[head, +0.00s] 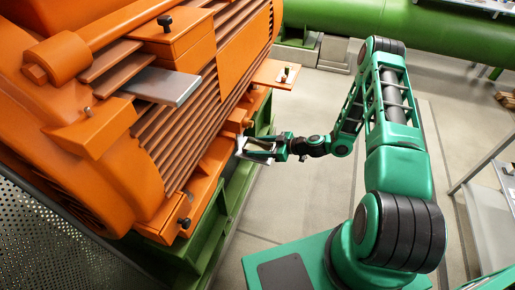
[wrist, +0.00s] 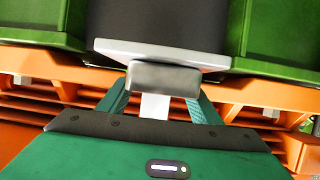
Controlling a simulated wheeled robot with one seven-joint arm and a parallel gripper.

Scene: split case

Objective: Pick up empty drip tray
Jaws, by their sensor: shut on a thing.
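My gripper (head: 272,151) is at the side of the orange machine, low down by its green base. It is shut on the drip tray (head: 241,145), which shows only as a small grey shape at the fingertips in the head view. In the wrist view my green fingers meet at the tray's grey grip block (wrist: 165,77). Behind the block the drip tray (wrist: 125,47) shows a light grey rim and a dark inside. The part of the inside that shows looks empty. Whether the tray rests on something I cannot tell.
The orange machine (head: 185,125) stands on a green base frame (head: 228,212), close to my gripper. A grey plate (head: 160,85) lies on its side ledge. An orange shelf (head: 272,74) juts out beyond my gripper. A metal rack (head: 492,215) stands at right. Floor between is clear.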

